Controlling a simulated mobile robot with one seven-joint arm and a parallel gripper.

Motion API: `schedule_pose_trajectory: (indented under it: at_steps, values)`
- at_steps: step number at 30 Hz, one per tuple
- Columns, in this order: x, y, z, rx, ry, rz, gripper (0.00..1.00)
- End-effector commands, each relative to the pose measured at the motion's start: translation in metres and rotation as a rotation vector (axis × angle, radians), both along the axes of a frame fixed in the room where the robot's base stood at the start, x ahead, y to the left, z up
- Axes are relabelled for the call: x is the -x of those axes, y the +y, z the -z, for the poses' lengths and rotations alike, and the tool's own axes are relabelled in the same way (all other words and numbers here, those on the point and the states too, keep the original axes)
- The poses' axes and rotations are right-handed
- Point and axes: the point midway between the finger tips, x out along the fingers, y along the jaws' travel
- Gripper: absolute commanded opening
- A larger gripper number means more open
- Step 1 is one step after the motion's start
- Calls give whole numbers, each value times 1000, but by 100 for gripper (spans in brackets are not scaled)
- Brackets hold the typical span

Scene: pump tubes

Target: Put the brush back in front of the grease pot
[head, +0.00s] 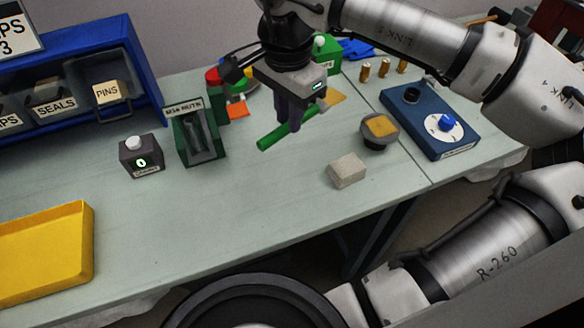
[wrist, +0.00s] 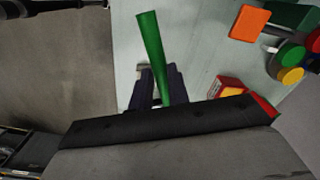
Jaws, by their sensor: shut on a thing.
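The brush (head: 272,138) has a green handle, and a tan end (head: 335,98) shows to the right of my fingers in the head view. My gripper (head: 288,122) points down and is shut on the green handle. The brush seems held above the table, but the exact height is unclear. In the wrist view the handle (wrist: 158,50) sticks out between the two dark fingers. The grease pot (head: 380,132), a dark round pot with yellow grease on top, stands on the table to the right of my gripper.
A pale grey block (head: 346,170) lies on the table in front and left of the pot. A blue box with a dial (head: 430,120) stands to the right. A green holder (head: 196,138) and a dark counter box (head: 141,157) stand left. Small brass parts (head: 383,68) stand behind.

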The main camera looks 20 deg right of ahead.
Motion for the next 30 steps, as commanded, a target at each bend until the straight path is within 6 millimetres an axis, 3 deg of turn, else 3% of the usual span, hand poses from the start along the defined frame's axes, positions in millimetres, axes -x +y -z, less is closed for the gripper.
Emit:
schedule_pose_trajectory:
  at_steps: [12,27,30]
  values:
    - [1,1,108,-5,3,-2,0]
    - [0,1,168,-4,2,-2,0]
    - [0,1,173,-1,2,-1,0]
